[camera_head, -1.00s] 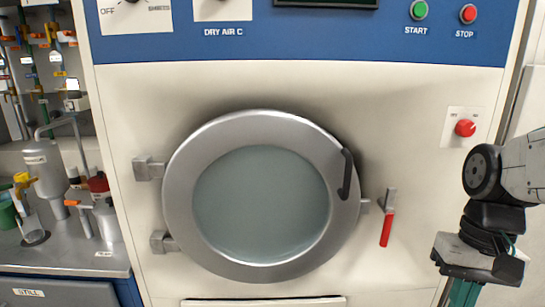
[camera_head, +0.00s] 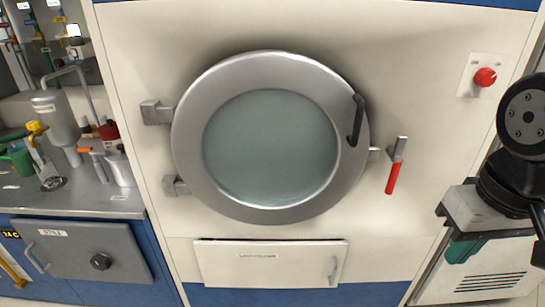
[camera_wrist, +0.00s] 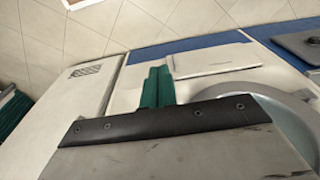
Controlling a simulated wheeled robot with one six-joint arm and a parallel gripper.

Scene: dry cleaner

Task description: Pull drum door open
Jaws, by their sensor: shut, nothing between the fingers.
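The drum door (camera_head: 190,125) is a round metal ring with a greyish glass window, lying flat against the cream machine front. Its hinges (camera_head: 157,113) are on the left. A curved black handle (camera_head: 357,121) sits on the ring's upper right. A latch with a red handle (camera_head: 394,176), pointing down, is just right of the door. My gripper (camera_head: 464,248) is right of and below the latch, apart from it, with green fingers together and empty. The fingers (camera_wrist: 157,85) also show in the wrist view, left of the door's ring (camera_wrist: 290,110).
A red knob (camera_head: 485,77) is at the upper right of the machine front. A lint cover panel (camera_head: 270,263) is below the door. The front around the handle is clear.

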